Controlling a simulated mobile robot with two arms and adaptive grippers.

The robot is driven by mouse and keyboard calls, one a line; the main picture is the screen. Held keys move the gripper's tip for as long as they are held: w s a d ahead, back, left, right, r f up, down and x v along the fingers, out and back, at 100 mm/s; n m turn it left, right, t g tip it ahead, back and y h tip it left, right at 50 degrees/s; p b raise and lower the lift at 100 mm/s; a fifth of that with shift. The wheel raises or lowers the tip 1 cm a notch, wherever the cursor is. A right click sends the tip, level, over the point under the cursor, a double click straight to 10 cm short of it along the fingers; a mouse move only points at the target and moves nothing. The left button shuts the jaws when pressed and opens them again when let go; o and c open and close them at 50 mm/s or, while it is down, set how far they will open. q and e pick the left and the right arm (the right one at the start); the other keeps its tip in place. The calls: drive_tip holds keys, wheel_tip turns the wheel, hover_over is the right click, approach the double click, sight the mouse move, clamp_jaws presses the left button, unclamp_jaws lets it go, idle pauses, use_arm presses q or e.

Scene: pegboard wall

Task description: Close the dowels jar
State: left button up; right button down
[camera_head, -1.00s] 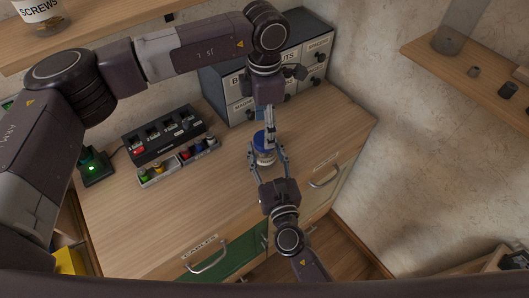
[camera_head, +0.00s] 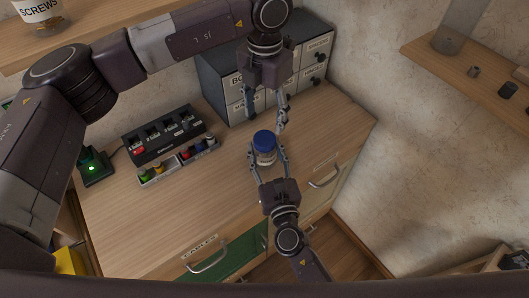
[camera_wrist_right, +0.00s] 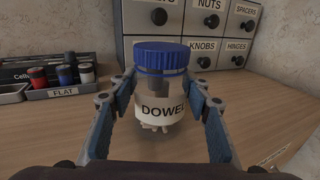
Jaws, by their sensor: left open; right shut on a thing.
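The dowels jar (camera_wrist_right: 160,110) is clear, with a white label reading "DOWEL" and dowels inside. It stands upright on the bench, and its blue lid (camera_head: 264,138) sits on top; the lid also shows in the right wrist view (camera_wrist_right: 161,55). My right gripper (camera_head: 267,160) is shut on the jar's body, one finger on each side, below the lid. My left gripper (camera_head: 265,124) is open and empty, above and behind the jar, with its fingers spread and clear of the lid.
A grey drawer cabinet (camera_head: 226,82) stands behind the jar. A black charger (camera_head: 163,137) and a tray of small coloured items (camera_head: 178,162) lie to the left. The wooden bench top (camera_head: 205,205) is clear in front. A shelf (camera_head: 440,58) is at the right.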

sight(264, 138)
use_arm(q)
drive_tip(key=shift+r+n, duration=0.2)
drive_tip(key=shift+n, duration=0.4)
drive_tip(key=shift+f, duration=4)
drive_tip(key=c, duration=1.2)
drive_tip(key=m, duration=0.6)
drive_tip(key=shift+m, duration=0.3)
drive_tip(key=m, duration=0.5)
drive_tip(key=o, duration=1.4)
